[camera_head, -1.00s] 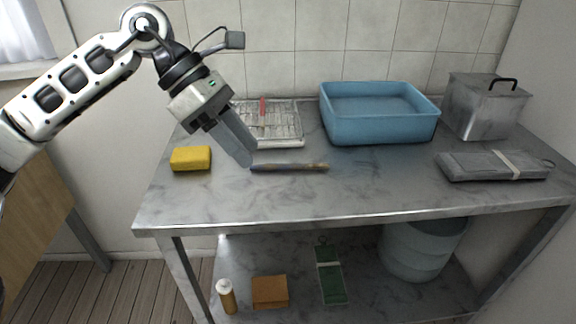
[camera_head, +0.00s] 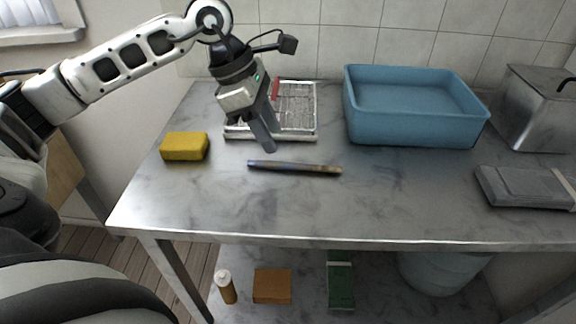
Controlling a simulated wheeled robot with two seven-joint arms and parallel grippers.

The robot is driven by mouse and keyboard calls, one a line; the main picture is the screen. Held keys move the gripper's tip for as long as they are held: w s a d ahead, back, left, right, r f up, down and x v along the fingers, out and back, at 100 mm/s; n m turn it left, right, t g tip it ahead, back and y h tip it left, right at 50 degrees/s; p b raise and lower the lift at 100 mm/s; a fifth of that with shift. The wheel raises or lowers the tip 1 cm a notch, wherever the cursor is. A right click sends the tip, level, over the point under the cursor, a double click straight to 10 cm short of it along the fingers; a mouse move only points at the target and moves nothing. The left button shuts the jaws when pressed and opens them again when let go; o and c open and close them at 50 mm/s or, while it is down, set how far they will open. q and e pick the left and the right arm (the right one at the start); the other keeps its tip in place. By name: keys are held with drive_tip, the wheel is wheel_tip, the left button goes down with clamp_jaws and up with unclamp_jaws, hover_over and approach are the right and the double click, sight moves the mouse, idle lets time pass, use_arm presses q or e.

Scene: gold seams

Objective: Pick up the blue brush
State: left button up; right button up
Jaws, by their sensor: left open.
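A slim brush (camera_head: 294,168), dark blue at its left end and brownish further right, lies flat on the grey marbled table (camera_head: 230,205) in the head view. My left gripper (camera_head: 268,148) points down just behind the brush's left half. Its fingers look open, empty and close above the table, apart from the brush as far as I can tell. The brush is fully visible. My right gripper is not in view.
A yellow sponge (camera_head: 185,147) lies left of the brush. A white wire rack (camera_head: 305,136) with a red item stands behind my gripper. A blue basin (camera_head: 415,128), a metal box (camera_head: 535,115) and a grey folded bundle (camera_head: 520,188) are to the right. The table's front is clear.

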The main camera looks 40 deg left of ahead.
sight(283, 162)
use_arm(q)
drive_tip(key=x, duration=0.5)
drive_tip(key=shift+s+d+f, duration=0.1)
drive_tip(key=shift+s+f, duration=0.2)
drive_tip(key=shift+f, duration=0.1)
clamp_jaws()
